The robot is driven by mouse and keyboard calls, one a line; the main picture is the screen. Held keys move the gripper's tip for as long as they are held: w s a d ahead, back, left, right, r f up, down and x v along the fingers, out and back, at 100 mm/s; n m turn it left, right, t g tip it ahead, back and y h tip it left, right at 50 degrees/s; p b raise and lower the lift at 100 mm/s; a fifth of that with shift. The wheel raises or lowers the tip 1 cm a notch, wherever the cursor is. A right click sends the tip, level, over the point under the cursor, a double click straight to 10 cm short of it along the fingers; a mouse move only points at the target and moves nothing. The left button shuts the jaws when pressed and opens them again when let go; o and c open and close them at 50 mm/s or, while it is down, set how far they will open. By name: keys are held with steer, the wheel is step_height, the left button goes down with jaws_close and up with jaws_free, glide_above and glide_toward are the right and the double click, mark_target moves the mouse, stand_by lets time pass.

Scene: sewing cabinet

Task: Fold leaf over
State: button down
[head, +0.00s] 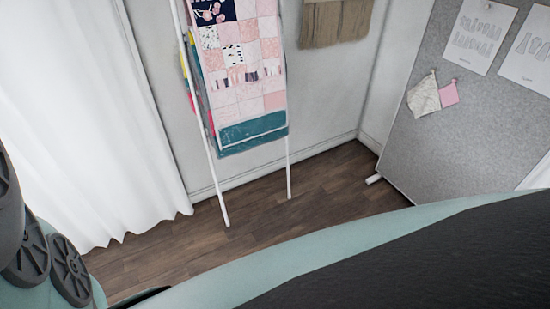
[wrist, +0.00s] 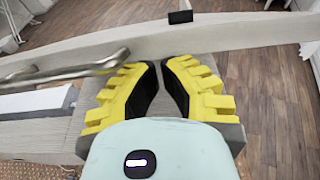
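My gripper (wrist: 160,70) shows in the wrist view with yellow ribbed fingers and black pads. Its fingertips are close together with a narrow gap, and I see nothing between them. Below the fingers is a greyish panel (wrist: 235,130), perhaps the leaf or part of the cabinet. A long pale board edge (wrist: 235,33) crosses beyond the fingertips. A curved metal bar (wrist: 60,72), like a handle, is left of the fingers. I cannot tell whether the gripper touches any of these. The head view shows neither gripper nor cabinet clearly.
In the head view, a white ladder rack (head: 207,168) with a pink patchwork quilt (head: 238,75) leans on the wall. A white curtain (head: 85,120) hangs left and a grey pinboard (head: 470,125) stands right. Bare wood floor (head: 300,190) lies between them.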

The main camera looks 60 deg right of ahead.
steer(key=shift+a+r+p, duration=0.45)
steer(key=shift+r+p, duration=0.15)
steer(key=shift+r, duration=0.2)
steer(key=shift+f, duration=0.1)
steer(key=d+f+b, duration=0.1)
steer(key=d+b, duration=0.1)
steer(key=d, duration=0.9)
steer(key=shift+s+d, duration=0.4)
